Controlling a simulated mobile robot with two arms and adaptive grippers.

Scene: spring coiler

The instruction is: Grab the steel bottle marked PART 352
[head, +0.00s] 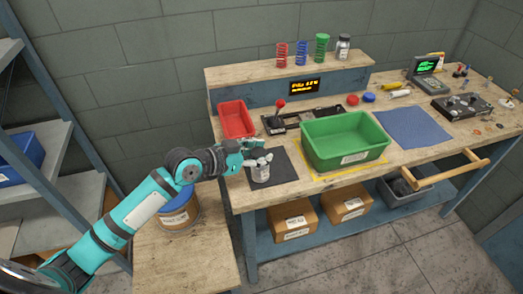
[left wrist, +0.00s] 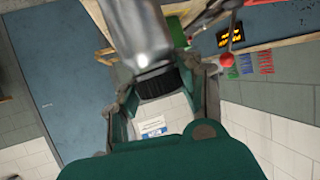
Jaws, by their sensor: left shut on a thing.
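A steel bottle (head: 260,174) with a pale label shows at the dark mat (head: 285,180) on the left part of the workbench. I cannot tell whether it stands on the mat or hangs just above it, and its label is too small to read. My left gripper (head: 258,160) is shut on its upper end from above. In the left wrist view the steel bottle (left wrist: 146,38) shows its shiny body and black cap (left wrist: 158,82) between the fingers of my left gripper (left wrist: 165,90). My right gripper is out of view.
A red bin (head: 236,119) and a green bin (head: 344,140) stand close by on the bench. A black fixture with a red knob (head: 280,104) is behind the mat. A capped bottle (head: 343,47) and coloured springs stand on the raised shelf (head: 230,74). A blue mat (head: 413,127) is bare.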

